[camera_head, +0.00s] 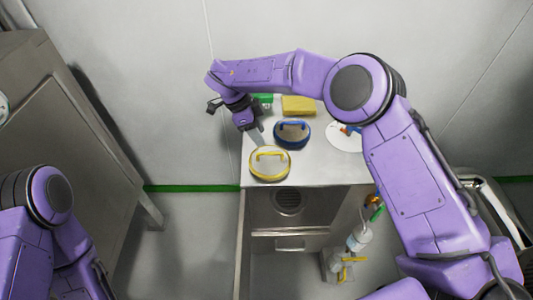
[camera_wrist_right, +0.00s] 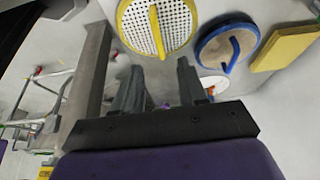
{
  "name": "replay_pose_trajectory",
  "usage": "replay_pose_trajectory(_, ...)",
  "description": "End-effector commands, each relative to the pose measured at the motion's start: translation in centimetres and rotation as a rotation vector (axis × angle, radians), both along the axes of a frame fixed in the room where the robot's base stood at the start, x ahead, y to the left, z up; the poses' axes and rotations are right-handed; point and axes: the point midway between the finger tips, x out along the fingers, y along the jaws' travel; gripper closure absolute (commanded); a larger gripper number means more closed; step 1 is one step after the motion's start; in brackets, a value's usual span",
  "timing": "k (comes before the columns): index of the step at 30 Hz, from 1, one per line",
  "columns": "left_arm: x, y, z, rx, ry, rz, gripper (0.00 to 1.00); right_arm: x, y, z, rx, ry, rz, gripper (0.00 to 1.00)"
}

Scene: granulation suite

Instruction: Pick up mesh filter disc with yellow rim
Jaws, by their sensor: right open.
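The mesh filter disc with the yellow rim (camera_head: 269,170) lies near the front left of the white counter, with a yellow handle across its top. In the right wrist view the disc (camera_wrist_right: 178,28) shows its perforated mesh just beyond the fingertips, cut off at the top edge. My right gripper (camera_head: 256,136) is behind and left of the disc, pointing down toward it. In the wrist view its two fingers (camera_wrist_right: 158,76) are apart with nothing between them. My left arm shows at lower left, its gripper out of frame.
A blue-rimmed disc (camera_head: 292,142) sits close behind and right of the yellow one. A yellow block (camera_head: 298,106) and a green item (camera_head: 264,98) are at the back. A white round plate (camera_head: 340,140) lies right, partly behind my arm.

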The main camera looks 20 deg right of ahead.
Motion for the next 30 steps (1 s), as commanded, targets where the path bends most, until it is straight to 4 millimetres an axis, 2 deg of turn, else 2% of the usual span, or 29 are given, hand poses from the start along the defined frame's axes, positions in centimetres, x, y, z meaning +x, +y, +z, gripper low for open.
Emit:
replay_pose_trajectory(3, -0.1, 0.0, 0.8, 0.000, 0.002, 0.000, 0.76, -0.3, -0.8, -2.0, -0.002, 0.004, 0.001, 0.58)
replay_pose_trajectory(8, -0.1, 0.0, 1.3, 0.000, 0.002, 0.000, 0.76, -0.4, -1.4, -3.8, -0.001, 0.003, 0.001, 0.58)
replay_pose_trajectory(12, 0.0, 0.0, 2.9, 0.000, 0.001, 0.000, 0.76, -0.2, -2.0, -5.9, -0.003, 0.005, 0.001, 0.58)
replay_pose_trajectory(15, 0.0, 0.0, 3.4, -0.001, 0.001, 0.000, 0.76, -0.3, -2.6, -7.7, -0.002, 0.003, -0.001, 0.58)
replay_pose_trajectory(19, 0.0, 0.0, 3.4, -0.001, 0.001, 0.000, 0.76, -0.4, -3.0, -8.7, -0.001, 0.001, -0.001, 0.58)
replay_pose_trajectory(24, 0.0, 0.0, 3.3, 0.000, 0.001, 0.000, 0.76, -0.4, -3.0, -8.8, -0.001, 0.001, -0.001, 0.58)
replay_pose_trajectory(28, 0.0, 0.0, 3.3, 0.000, 0.001, 0.000, 0.76, -0.4, -3.0, -8.8, -0.001, 0.000, -0.001, 1.00)
replay_pose_trajectory(30, 0.0, 0.0, 3.3, 0.000, 0.001, 0.000, 0.76, -0.4, -3.0, -8.8, -0.001, 0.000, -0.001, 1.00)
